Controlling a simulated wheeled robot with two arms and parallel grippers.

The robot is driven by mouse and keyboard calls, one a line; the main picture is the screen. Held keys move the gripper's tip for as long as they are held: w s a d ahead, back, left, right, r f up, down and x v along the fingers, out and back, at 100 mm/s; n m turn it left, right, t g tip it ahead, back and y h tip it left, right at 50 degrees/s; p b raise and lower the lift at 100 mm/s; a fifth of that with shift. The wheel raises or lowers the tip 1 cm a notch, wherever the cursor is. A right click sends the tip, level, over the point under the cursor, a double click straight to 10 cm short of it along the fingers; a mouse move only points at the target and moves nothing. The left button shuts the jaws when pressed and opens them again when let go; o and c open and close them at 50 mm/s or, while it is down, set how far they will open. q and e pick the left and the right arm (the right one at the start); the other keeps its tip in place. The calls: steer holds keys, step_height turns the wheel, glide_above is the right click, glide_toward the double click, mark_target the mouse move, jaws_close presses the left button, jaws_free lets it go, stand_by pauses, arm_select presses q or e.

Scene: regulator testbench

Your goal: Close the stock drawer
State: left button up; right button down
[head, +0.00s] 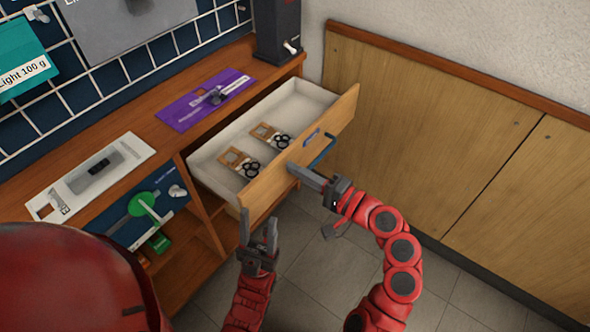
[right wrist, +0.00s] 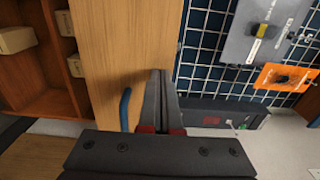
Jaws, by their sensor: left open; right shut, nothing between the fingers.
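The stock drawer (head: 312,98) stands pulled out from the wooden bench in the head view. Its inside is white, and its wooden front (head: 265,190) carries a blue handle (head: 323,153). My right gripper (head: 292,167) is shut and empty, with its tips at the outer face of the front, beside the handle. The right wrist view shows its closed fingers (right wrist: 160,76) against the wooden front (right wrist: 110,45), with the blue handle (right wrist: 125,108) to their left. Whether they touch is hard to tell. My left gripper (head: 258,230) is open and empty, below the drawer's near corner.
Small packets (head: 240,162) with dark round parts lie in the drawer. A purple mat (head: 185,112) and a white mat (head: 60,190) lie on the bench top. A dark device (head: 278,30) stands at its far end. A wooden panelled wall (head: 440,130) lies to the right.

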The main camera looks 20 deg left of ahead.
steer(key=shift+w+a, duration=0.1)
steer(key=shift+a, duration=0.3)
steer(key=shift+w+a, duration=0.15)
steer(key=shift+a, duration=0.25)
steer(key=p+x, duration=0.1)
steer(key=x, duration=0.7)
steer(key=shift+a, duration=0.3)
steer(key=b+x, duration=0.2)
steer(key=x, duration=0.8)
steer(key=shift+f, duration=0.1)
steer(key=shift+w+a, duration=0.1)
steer(key=shift+a, duration=0.05)
steer(key=shift+r, duration=0.3)
steer(key=shift+r, duration=0.15)
